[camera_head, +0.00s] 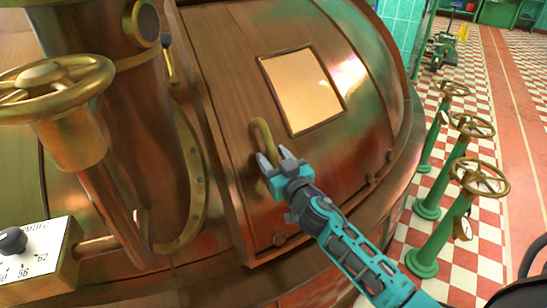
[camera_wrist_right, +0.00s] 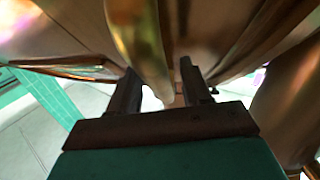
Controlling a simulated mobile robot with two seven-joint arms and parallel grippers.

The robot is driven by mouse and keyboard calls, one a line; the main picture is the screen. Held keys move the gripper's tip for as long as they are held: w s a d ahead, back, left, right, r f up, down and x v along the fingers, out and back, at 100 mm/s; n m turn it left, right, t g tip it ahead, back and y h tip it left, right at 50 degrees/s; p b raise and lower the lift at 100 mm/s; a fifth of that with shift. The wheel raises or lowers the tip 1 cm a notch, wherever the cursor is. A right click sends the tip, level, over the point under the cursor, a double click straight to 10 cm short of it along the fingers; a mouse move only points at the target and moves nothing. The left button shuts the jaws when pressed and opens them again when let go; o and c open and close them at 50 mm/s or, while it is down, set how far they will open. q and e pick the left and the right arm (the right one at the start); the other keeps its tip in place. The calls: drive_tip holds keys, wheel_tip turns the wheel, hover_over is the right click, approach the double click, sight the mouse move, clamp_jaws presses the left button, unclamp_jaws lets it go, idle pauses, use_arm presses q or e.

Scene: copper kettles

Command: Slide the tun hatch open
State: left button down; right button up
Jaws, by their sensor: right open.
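The tun hatch (camera_head: 232,62) is a curved copper panel on the tun, with a framed, warm-lit window (camera_head: 302,90). No open gap shows around it in the head view. A curved brass handle (camera_head: 262,134) stands out from its lower left part. My right gripper (camera_head: 270,158) is open at the lower end of this handle, its fingers pointing at the hatch. In the right wrist view the handle (camera_wrist_right: 140,45) runs down between the two open fingers (camera_wrist_right: 160,85); whether they touch it I cannot tell. The handle's lower end is partly hidden. My left gripper is out of view.
A brass handwheel (camera_head: 55,85) and a copper column (camera_head: 135,130) stand left of the hatch. A dial box (camera_head: 35,255) is at the lower left. Green valve posts with brass wheels (camera_head: 478,178) stand right of the tun on the checkered floor (camera_head: 490,120).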

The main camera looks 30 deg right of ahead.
drive_tip(key=shift+w, duration=0.1)
drive_tip(key=shift+c, duration=0.3)
clamp_jaws()
idle(0.4)
